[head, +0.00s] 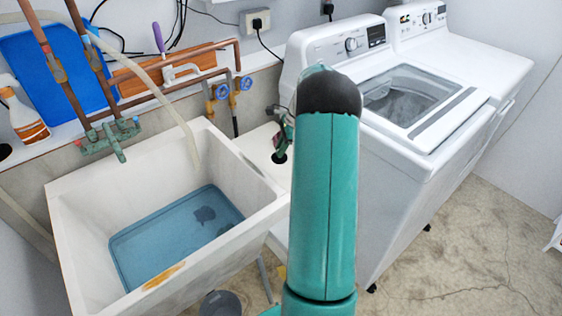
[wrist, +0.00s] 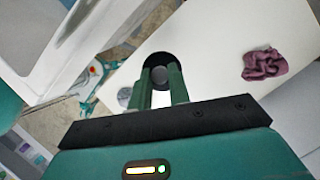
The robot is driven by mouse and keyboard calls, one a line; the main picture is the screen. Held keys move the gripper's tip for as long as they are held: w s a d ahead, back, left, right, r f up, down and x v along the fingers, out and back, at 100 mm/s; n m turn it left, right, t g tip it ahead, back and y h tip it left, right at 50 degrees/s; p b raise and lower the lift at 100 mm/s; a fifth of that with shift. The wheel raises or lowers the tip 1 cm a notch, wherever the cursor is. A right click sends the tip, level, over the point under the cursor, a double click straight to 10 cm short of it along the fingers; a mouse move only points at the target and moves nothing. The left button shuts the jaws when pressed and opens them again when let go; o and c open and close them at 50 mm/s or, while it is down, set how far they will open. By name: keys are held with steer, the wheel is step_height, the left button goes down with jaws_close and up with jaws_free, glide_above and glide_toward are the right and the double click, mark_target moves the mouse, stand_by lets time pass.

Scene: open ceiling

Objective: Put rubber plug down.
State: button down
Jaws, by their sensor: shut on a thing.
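My gripper (wrist: 160,82) is shut on the rubber plug (wrist: 158,75), a small dark grey round piece between the teal fingertips in the wrist view. I cannot tell whether the plug touches that surface.
A crumpled purple cloth (wrist: 264,63) lies on the white surface. A white sink (head: 75,215) holding blue water (head: 165,245) stands at left. A white washer (head: 395,160) stands at right. Pipes and a faucet (head: 180,72) run along the wall. My arm hides part of the ledge.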

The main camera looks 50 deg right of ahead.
step_height(320, 180, down, 10)
steer(key=shift+f, duration=0.1)
stand_by(0.4)
steer(key=shift+w+f, duration=0.1)
steer(key=c, duration=1.3)
jaws_free()
steer(key=v, duration=1.2)
steer(key=shift+w+r, duration=0.1)
steer(key=shift+r, duration=0.1)
